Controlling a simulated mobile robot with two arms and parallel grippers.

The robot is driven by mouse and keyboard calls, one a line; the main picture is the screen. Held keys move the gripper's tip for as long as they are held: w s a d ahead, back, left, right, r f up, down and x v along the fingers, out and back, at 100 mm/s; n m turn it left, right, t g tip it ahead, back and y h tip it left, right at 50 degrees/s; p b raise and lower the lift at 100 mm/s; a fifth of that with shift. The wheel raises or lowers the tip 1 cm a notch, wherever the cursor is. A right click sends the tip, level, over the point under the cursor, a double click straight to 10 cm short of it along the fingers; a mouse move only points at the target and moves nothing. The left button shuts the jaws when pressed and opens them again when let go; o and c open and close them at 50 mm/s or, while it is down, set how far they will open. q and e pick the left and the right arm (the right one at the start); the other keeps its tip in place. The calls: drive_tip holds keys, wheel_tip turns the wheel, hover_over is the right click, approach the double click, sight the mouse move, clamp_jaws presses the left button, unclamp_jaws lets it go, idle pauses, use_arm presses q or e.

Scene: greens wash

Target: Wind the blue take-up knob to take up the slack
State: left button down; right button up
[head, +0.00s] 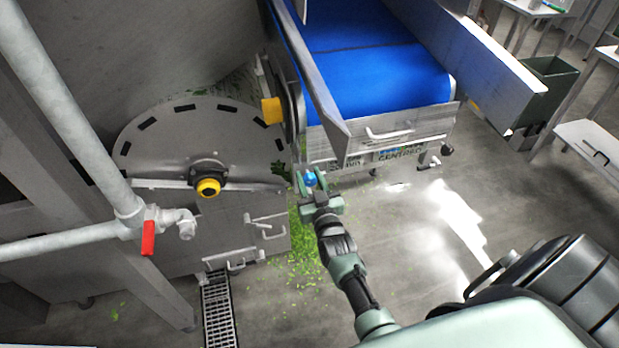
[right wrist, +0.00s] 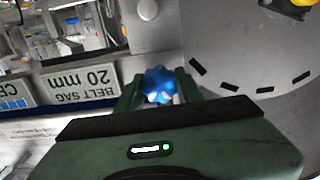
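The blue take-up knob (head: 310,179) sits at the near left corner of the conveyor, below its end plate. My right gripper (head: 312,188) is at the knob, reaching up from below in the head view. In the right wrist view the knob (right wrist: 158,85) lies between the two fingers (right wrist: 159,92), with a finger against each side and no clear gap. The blue belt (head: 375,75) lies on the conveyor behind. My left gripper is in neither view.
A round steel cover with a yellow-capped hub (head: 208,187) stands left of the knob, with a yellow part (head: 271,110) above. A red-handled valve (head: 148,238) is at left. A "BELT SAG 20 mm" label (right wrist: 82,86) is beside the knob. Greens (head: 300,262) litter the floor.

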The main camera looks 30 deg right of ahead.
clamp_jaws()
drive_tip(key=shift+m, duration=0.4)
drive_tip(key=m, duration=0.3)
drive_tip(key=shift+d, duration=0.1)
drive_tip(key=shift+m, duration=2)
drive_tip(key=o, duration=1)
unclamp_jaws()
drive_tip(key=shift+o, duration=0.2)
